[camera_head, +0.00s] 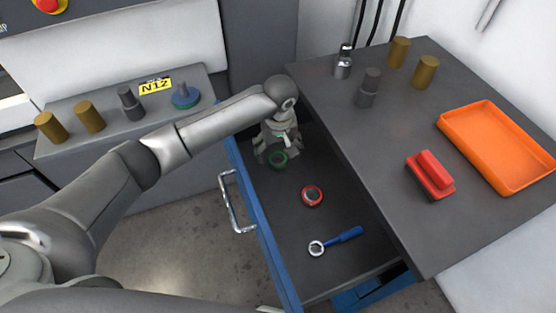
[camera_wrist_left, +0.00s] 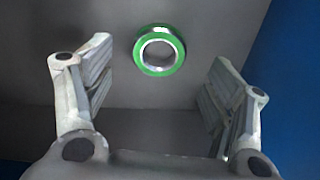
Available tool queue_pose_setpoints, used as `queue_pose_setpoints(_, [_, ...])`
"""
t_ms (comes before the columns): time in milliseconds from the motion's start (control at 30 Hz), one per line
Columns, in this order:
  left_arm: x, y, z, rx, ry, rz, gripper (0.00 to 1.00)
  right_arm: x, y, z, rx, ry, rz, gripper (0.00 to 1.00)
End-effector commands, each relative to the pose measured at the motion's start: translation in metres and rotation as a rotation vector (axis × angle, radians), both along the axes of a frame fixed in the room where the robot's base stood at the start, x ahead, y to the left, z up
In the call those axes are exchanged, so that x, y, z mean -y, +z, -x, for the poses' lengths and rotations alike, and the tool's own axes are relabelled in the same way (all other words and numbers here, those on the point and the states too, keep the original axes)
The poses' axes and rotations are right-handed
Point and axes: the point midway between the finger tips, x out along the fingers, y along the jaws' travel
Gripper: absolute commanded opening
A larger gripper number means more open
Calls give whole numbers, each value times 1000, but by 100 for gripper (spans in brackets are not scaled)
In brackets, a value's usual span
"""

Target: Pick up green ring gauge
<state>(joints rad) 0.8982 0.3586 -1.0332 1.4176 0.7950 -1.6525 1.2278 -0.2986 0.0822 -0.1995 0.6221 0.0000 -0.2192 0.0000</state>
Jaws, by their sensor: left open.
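The green ring gauge (camera_head: 277,159) lies flat on the floor of the open drawer (camera_head: 335,215), near its far end. In the left wrist view the green ring gauge (camera_wrist_left: 160,51) has a green outer band and a shiny metal inner ring. My left gripper (camera_head: 277,150) is over the far end of the drawer, just above the ring. Its two fingers stand wide apart with nothing between them, and in the left wrist view the gripper (camera_wrist_left: 158,100) is open with the ring beyond the fingertips, between their lines. My right gripper is not in view.
The drawer also holds a red ring gauge (camera_head: 312,195) and a blue-handled ring tool (camera_head: 336,241). Its blue front (camera_head: 262,225) stands left. The grey tabletop (camera_head: 375,135) to the right carries an orange tray (camera_head: 478,170), a red block (camera_head: 430,176) and several cylinders.

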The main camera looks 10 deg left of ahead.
Motion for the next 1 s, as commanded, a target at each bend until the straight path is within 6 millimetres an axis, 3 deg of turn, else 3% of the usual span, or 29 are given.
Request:
queue_pose_setpoints(200, [0, -31, -2, -2, 0, -1, 78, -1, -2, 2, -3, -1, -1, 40])
queue_pose_setpoints(500, [0, -35, -3, 0, 0, 1, 78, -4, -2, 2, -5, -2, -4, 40])
queue_pose_setpoints(900, [0, -35, -3, 0, 0, 0, 26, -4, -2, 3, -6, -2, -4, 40])
queue_pose_setpoints(1000, [0, -34, -4, 1, 0, 1, 18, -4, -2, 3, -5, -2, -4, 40])
